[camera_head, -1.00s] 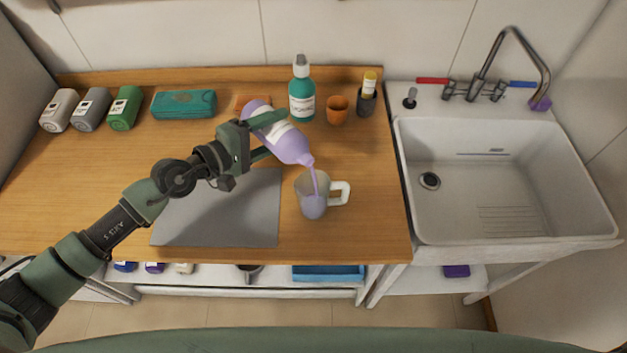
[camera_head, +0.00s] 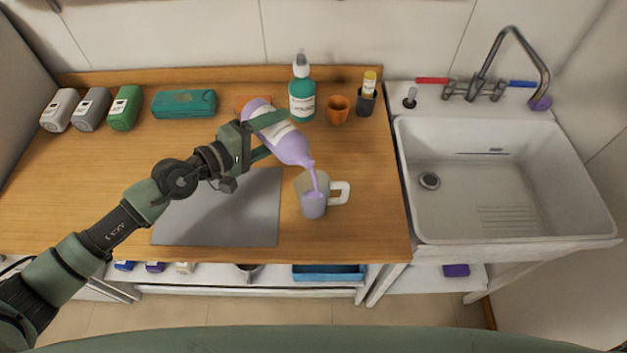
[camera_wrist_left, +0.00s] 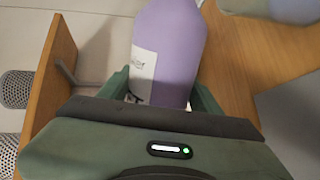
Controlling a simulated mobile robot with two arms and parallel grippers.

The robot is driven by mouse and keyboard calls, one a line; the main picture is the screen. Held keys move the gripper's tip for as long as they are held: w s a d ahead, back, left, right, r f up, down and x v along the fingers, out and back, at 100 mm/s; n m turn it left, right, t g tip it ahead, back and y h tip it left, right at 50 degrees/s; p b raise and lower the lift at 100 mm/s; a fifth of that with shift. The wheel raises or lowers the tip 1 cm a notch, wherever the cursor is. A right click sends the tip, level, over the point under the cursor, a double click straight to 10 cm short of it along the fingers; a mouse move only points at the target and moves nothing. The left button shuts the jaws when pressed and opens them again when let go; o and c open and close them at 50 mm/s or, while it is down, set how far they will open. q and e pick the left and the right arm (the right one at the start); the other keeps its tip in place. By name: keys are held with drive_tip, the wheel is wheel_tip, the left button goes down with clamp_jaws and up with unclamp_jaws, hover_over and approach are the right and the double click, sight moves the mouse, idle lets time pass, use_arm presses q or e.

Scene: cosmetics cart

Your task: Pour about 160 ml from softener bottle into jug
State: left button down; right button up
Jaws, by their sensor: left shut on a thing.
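The softener bottle (camera_head: 287,146) is lilac with a white label. It is tilted, with its neck pointing down to the right above the jug. A lilac stream runs from its mouth into the jug (camera_head: 322,183), which is clear with a white handle on the right and stands upright on the counter. Lilac liquid shows in the jug's lower part. My left gripper (camera_head: 266,137) is shut on the bottle's body; the left wrist view also shows the bottle (camera_wrist_left: 172,50) between the fingers (camera_wrist_left: 160,92). My right gripper is not in view.
A grey mat (camera_head: 222,212) lies left of the jug. Behind stand a teal pump bottle (camera_head: 301,97), an orange cup (camera_head: 338,109) and a dark holder (camera_head: 366,102). A teal case (camera_head: 184,103) and canisters (camera_head: 93,108) are at the left. The sink (camera_head: 500,180) is right.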

use_arm(q)
drive_tip(key=shift+d+r+m, duration=0.1)
drive_tip(key=shift+r+m, duration=0.05)
drive_tip(key=shift+m, duration=0.25)
idle(1.4)
drive_tip(key=shift+s+r+p, duration=0.1)
drive_tip(key=shift+r+p, duration=0.05)
drive_tip(key=shift+p, duration=0.35)
